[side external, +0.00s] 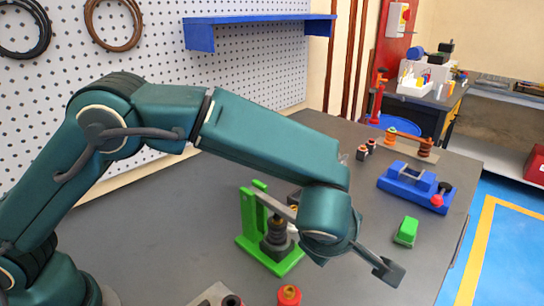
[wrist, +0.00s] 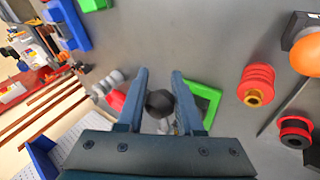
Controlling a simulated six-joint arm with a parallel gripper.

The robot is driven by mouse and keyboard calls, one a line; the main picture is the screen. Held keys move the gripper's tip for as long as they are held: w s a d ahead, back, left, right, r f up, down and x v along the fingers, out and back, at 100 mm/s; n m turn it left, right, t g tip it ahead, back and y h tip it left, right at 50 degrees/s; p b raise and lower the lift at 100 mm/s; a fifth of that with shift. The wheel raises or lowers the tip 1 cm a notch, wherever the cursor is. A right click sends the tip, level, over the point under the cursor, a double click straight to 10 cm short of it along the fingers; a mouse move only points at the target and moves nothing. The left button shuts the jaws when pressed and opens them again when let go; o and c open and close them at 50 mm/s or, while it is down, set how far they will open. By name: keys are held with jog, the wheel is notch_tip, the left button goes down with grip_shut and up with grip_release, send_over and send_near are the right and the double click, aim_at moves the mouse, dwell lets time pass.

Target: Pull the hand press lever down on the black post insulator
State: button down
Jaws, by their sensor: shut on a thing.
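The green hand press (side external: 251,217) stands on the grey table in the side external view. The black post insulator (side external: 276,238) stands upright in it, above the green base. The grey lever bar (side external: 272,203) slopes down to the right from the top of the press, and its far end is hidden behind my wrist. In the wrist view the two blue fingers of my gripper (wrist: 158,98) are on either side of the dark round lever knob (wrist: 160,103), shut on it. Part of the green base (wrist: 207,97) shows beside the right finger.
A red insulator (side external: 289,295) stands near the front edge of the side external view. A green block (side external: 405,231) and a blue bench tool (side external: 408,183) with a red knob are to the right. The table left of the press is clear.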

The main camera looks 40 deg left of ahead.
jog(key=shift+f, duration=0.15)
jog(key=c, duration=0.6)
grip_release()
jog(key=shift+o, duration=0.2)
jog(key=shift+v, duration=2.6)
